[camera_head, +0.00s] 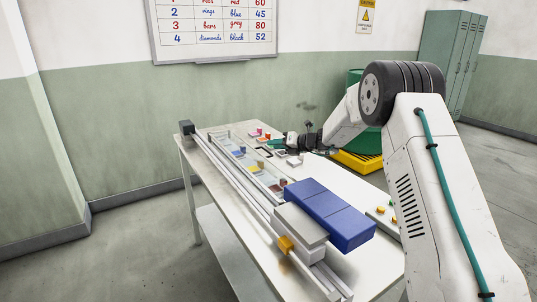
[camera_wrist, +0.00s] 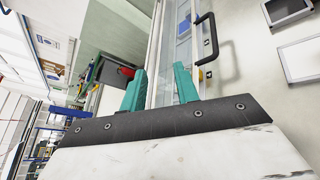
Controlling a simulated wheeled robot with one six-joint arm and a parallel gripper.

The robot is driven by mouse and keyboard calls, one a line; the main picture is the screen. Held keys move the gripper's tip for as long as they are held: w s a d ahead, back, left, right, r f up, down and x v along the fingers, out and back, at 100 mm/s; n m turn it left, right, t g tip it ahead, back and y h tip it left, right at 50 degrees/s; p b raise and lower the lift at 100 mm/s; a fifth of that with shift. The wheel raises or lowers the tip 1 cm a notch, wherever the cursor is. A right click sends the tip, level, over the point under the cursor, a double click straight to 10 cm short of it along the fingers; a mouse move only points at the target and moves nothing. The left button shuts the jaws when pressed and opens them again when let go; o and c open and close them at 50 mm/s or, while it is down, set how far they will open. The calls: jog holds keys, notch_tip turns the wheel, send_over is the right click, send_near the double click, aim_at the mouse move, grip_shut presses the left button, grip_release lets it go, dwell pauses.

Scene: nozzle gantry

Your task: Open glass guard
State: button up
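The glass guard (camera_head: 247,164) is a clear panel along the gantry on the table, with small coloured pieces showing through it. In the wrist view the glass (camera_wrist: 182,25) runs up from between my fingers, and a black bar handle (camera_wrist: 209,40) stands along its right edge. My gripper (camera_wrist: 160,82) has two teal fingers, apart with nothing between them. The handle is right of and beyond both fingers, not between them. In the head view my gripper (camera_head: 272,146) is small and dark beside the guard's far part. Whether it touches the glass I cannot tell.
A long rail (camera_head: 232,172) runs along the table's left side. A blue box (camera_head: 330,212) and a grey block (camera_head: 300,229) with an orange part (camera_head: 287,245) sit at the near end. Trays and small coloured items lie right of the guard. A green barrel (camera_head: 354,88) stands behind.

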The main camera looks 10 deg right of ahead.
aim_at(269, 153)
jog(key=w+d+f+m, duration=0.1)
jog(key=f, duration=0.1)
jog(key=w+d+f+m+t, duration=0.1)
jog(key=w+f+m, duration=0.1)
jog(key=w+d+f+m+t+h, duration=0.1)
jog(key=f+m, duration=0.1)
jog(key=shift+w+d+f, duration=0.25)
jog(key=shift+d, duration=0.05)
jog(key=shift+w+f, duration=0.25)
jog(key=shift+w, duration=0.05)
jog(key=x, duration=0.7)
jog(key=shift+w+a, duration=0.1)
jog(key=shift+w, duration=0.05)
grip_shut()
